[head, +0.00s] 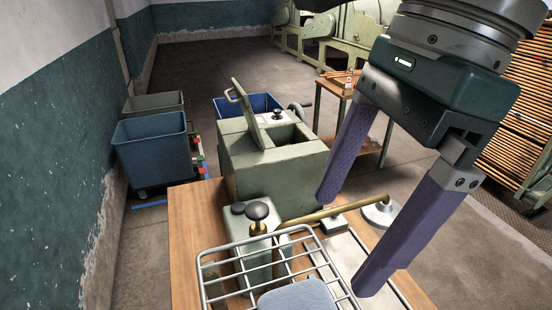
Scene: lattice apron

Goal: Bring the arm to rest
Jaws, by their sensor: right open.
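My right gripper (346,245) reaches in from the top right. Its two purple fingers are spread wide, pointing down, with nothing seen held between them. The fingertips are over the right part of the wooden table (186,240). A brass rod (335,212) with a round metal disc (381,212) at its right end shows between and behind the fingers. Whether the fingers touch anything below cannot be told. My left gripper is not in view.
A wire rack (215,272) and a dark-knobbed green block (240,222) are on the near table. Behind stands a green box (262,170) with its lid raised. A small wooden table (352,90) stands behind the gripper. Open floor (215,70) lies beyond.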

